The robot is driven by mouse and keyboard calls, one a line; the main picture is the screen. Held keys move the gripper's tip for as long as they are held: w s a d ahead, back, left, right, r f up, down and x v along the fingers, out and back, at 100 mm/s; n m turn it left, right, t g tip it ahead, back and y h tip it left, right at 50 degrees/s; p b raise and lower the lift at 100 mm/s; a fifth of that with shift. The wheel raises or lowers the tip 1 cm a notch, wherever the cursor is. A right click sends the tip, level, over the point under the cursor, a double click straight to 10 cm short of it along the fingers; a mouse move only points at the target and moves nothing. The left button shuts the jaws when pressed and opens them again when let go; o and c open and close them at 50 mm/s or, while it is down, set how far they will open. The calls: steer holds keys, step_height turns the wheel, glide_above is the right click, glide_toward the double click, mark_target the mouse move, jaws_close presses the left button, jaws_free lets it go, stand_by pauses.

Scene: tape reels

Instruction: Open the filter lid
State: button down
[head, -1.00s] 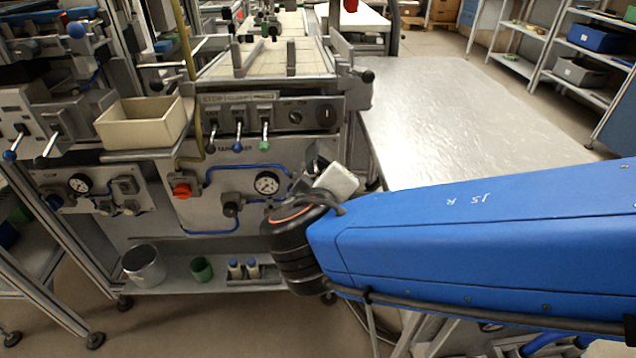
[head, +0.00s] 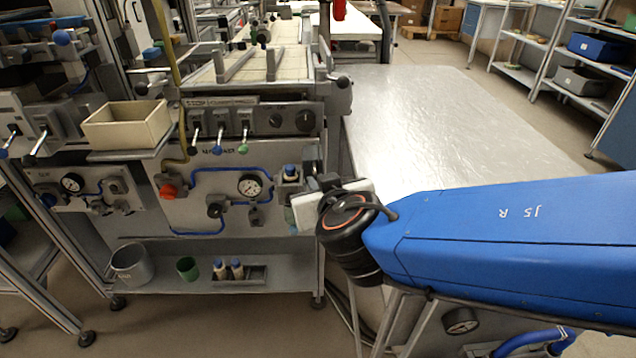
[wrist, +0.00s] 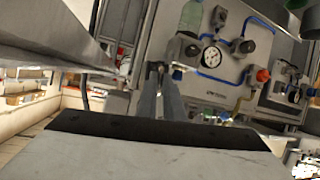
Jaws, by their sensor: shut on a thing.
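A filter housing (head: 289,190) with a blue-topped part is on the machine's front panel, right of the pressure gauge. A grey upright plate, which looks like the filter lid (head: 312,157), stands at its right side. My gripper (head: 322,182) is at this plate, right of the housing, partly hidden by my wrist. In the wrist view my two grey fingers (wrist: 164,78) reach toward the panel and are close together. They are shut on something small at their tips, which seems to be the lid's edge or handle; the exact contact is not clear.
The gauge (head: 251,185), red knob (head: 168,191) and blue tubing lie left of the filter. Small levers stand above. A metal-topped table (head: 440,110) is close on the right. A lower shelf (head: 200,282) holds cups and bottles.

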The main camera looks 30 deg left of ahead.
steer(key=shift+d+f, duration=0.1)
stand_by(0.3)
steer(key=c, duration=1.9)
jaws_free()
step_height(320, 180, up, 10)
